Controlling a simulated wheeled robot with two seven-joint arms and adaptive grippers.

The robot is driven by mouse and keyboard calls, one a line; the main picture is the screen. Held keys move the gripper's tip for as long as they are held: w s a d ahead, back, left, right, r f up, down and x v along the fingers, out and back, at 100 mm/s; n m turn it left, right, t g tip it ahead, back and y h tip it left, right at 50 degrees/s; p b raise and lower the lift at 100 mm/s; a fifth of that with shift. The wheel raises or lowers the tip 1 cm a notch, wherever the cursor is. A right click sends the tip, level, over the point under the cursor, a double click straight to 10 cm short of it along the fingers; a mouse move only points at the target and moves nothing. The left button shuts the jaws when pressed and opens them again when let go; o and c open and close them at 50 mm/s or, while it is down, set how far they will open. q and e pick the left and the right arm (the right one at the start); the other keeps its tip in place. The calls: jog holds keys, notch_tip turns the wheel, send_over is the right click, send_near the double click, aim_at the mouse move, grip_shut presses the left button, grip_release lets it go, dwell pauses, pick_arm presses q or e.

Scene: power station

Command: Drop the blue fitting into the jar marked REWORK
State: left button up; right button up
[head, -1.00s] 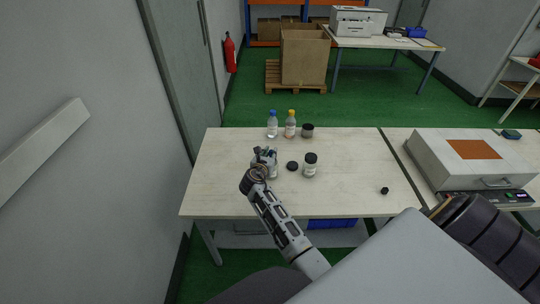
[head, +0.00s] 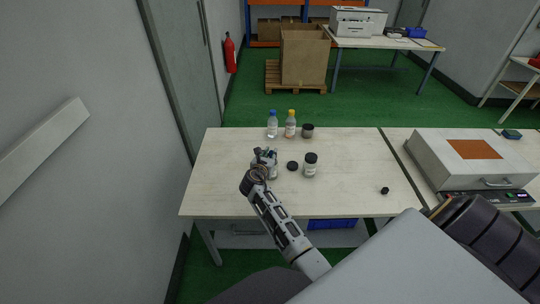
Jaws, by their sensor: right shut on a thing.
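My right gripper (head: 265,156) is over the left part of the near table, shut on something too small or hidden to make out. A clear jar (head: 273,172) stands right beside and partly behind it; I cannot tell whether they touch. A black lid (head: 292,166) lies flat on the table to the right of that jar. A jar with a black lid and white label (head: 310,166) stands upright further right. The labels are too small to read, so I cannot tell which jar is marked REWORK. I cannot make out the blue fitting. My left gripper is not in view.
A blue-capped bottle (head: 272,125), a yellow-capped bottle (head: 290,124) and a dark-topped container (head: 307,131) stand at the back of the table (head: 225,185). A small black piece (head: 385,191) lies at the right. A grey case (head: 470,160) stands beyond it. The table's middle right is clear.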

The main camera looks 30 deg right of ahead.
jog(key=shift+f+p, duration=0.25)
jog(key=shift+p, duration=0.35)
dwell(0.8)
jog(key=o, duration=0.8)
dwell(0.4)
notch_tip(320, 180, up, 12)
jog(key=p, duration=0.5)
dwell(1.7)
dwell(0.5)
